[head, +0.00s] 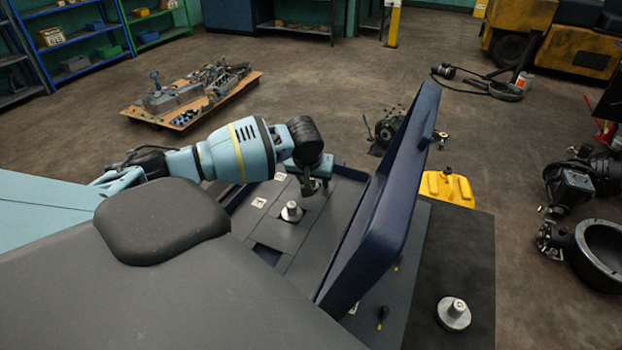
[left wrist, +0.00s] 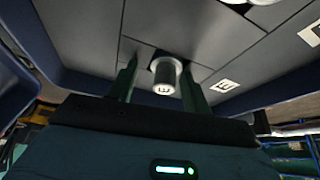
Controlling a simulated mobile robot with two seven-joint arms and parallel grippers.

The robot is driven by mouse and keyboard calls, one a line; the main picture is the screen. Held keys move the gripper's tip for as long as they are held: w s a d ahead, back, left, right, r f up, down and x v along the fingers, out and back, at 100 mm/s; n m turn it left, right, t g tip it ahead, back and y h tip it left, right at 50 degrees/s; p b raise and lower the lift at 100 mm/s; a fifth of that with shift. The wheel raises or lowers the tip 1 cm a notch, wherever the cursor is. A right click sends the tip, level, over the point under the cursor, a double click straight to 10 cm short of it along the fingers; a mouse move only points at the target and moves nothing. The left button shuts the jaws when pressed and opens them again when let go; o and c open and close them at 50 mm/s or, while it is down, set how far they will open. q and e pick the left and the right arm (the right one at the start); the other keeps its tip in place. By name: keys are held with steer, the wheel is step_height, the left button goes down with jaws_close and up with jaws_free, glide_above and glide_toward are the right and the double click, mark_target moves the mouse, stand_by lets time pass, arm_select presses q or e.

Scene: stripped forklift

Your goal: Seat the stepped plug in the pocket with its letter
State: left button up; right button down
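A pale stepped plug with a letter like an E on its end (left wrist: 163,88) stands between the fingers of my left gripper (left wrist: 160,78) in the left wrist view. The fingers are apart, with a gap at least on the plug's left side. A dark square opening shows just behind the plug; whether the plug is in it I cannot tell. A third (head: 452,314) stands on the dark mat at lower right. My right gripper is out of view.
A tilted dark blue panel (head: 385,200) rises just right of the deck. White letter labels (head: 259,202) lie on the deck, one beside the gripper in the wrist view (left wrist: 224,86). An empty dark square pocket (head: 268,253) is nearer. A black seat (head: 160,220) is at left.

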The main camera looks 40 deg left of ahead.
arm_select(q)
steer(key=shift+o, duration=0.2)
steer(key=shift+s+a+f, duration=0.15)
steer(key=shift+s+f, duration=0.2)
steer(key=shift+f, duration=0.35)
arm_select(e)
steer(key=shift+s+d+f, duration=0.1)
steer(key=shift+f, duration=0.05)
arm_select(q)
steer(key=shift+s+a, duration=0.1)
steer(key=shift+a, duration=0.1)
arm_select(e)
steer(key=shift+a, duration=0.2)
arm_select(q)
steer(key=v, duration=0.5)
steer(key=w+p+v, duration=0.1)
steer(key=v, duration=0.2)
steer(key=shift+d+r, duration=0.25)
steer(key=shift+r, duration=0.35)
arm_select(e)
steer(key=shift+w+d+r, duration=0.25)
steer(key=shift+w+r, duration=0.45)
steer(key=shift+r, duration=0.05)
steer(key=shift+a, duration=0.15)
arm_select(q)
steer(key=shift+s, duration=0.1)
